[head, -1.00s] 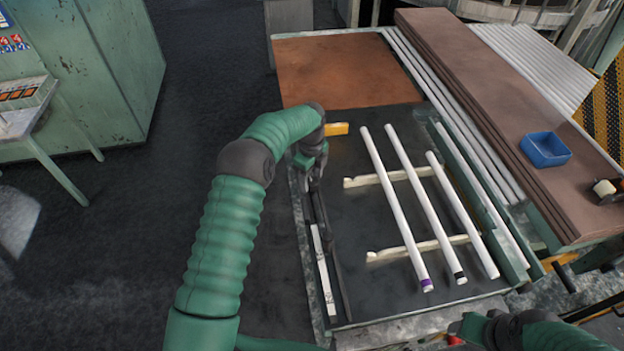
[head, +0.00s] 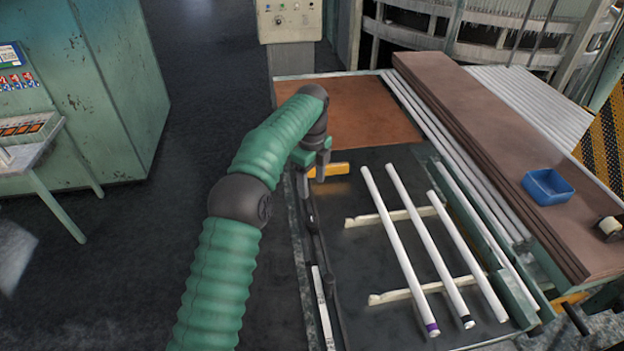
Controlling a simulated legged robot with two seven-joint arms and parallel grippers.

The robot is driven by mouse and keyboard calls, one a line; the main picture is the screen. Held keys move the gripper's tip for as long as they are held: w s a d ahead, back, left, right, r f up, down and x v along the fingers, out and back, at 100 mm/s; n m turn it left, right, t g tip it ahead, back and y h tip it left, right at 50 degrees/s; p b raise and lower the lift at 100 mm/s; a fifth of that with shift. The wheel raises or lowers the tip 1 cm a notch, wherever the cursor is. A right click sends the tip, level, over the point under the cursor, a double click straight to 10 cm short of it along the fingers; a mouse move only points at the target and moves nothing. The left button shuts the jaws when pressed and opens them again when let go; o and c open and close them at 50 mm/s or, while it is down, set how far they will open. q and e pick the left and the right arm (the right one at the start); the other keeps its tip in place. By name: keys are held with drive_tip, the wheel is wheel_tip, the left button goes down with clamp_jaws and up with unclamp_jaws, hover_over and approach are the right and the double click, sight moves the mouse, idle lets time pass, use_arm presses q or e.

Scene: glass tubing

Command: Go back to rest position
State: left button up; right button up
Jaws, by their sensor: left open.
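My left gripper (head: 312,180) is open and empty in the head view. It points down above the left edge of the worktable, beside a yellow block (head: 334,170). Three white glass tubes lie side by side across two pale notched rails: the left tube (head: 397,245) with a purple end band, the middle tube (head: 428,240) with a black end band, and the right tube (head: 465,252). The rails are the far rail (head: 364,219) and the near rail (head: 388,297). My right gripper is out of view.
A dark bar with a ruler strip (head: 323,305) runs along the table's left edge. A blue bin (head: 548,186) sits on the brown boards (head: 490,150) at the right. A green cabinet (head: 105,90) stands at the left, with open floor between.

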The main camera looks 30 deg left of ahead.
use_arm(q)
drive_tip(key=shift+r, duration=0.5)
drive_tip(key=s+d+f+n+t, duration=0.1)
drive_tip(key=s+d+f+n, duration=0.2)
drive_tip(key=s+n, duration=0.3)
drive_tip(key=s+d+f+n, duration=0.3)
drive_tip(key=s+n, duration=0.4)
drive_tip(key=s, duration=0.5)
drive_tip(key=s+d+f+n+t, duration=0.1)
drive_tip(key=s+d+f+n, duration=0.2)
drive_tip(key=s, duration=0.7)
drive_tip(key=d+n, duration=0.2)
drive_tip(key=n, duration=0.1)
drive_tip(key=shift+f+n+t, duration=0.3)
drive_tip(key=shift+f+n, duration=0.1)
drive_tip(key=shift+d, duration=0.1)
drive_tip(key=shift+s+d, duration=0.1)
